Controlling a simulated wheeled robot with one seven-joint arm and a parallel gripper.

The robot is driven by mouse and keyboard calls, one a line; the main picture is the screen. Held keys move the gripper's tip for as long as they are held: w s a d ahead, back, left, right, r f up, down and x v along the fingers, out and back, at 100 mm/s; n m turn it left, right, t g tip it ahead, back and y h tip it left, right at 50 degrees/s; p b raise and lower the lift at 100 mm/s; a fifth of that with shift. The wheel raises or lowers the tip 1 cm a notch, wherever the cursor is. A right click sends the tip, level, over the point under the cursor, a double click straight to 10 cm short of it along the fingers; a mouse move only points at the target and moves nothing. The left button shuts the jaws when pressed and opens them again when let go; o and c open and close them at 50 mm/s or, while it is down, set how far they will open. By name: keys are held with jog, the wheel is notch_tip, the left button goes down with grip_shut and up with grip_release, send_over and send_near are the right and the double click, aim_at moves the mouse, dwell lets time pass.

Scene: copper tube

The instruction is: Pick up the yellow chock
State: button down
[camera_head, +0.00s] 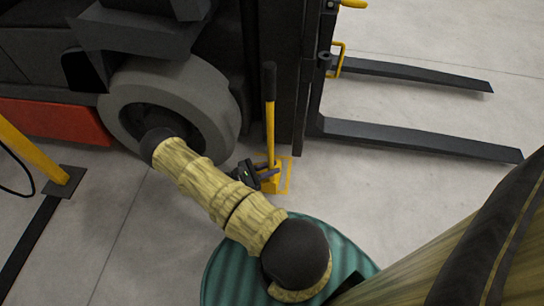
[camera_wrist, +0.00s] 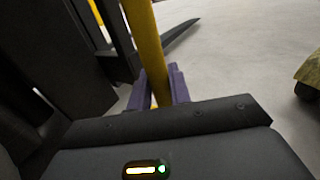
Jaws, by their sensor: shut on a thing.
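The yellow chock (camera_head: 270,135) stands upright beside the forklift's wheel in the head view, with a long yellow handle and a dark grip on top. Its base is partly hidden by my gripper (camera_head: 267,171), and I cannot tell whether it touches the floor. In the wrist view the yellow handle (camera_wrist: 146,40) runs down between the two purple fingers of my gripper (camera_wrist: 160,88). The fingers are shut on the handle, low down near the base.
The forklift wheel (camera_head: 180,105) and dark mast (camera_head: 287,80) stand close to the chock. Two forks (camera_head: 420,138) extend right, low over the floor. A yellow outline (camera_head: 289,176) marks the floor by the chock. A yellow post (camera_head: 35,150) stands at left. Floor (camera_head: 370,200) right of the chock is clear.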

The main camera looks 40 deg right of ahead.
jog(key=s+a+p, duration=0.4)
jog(key=s+a, duration=0.3)
jog(key=a, duration=0.2)
jog(key=shift+s+r, duration=0.2)
jog(key=shift+s, duration=0.15)
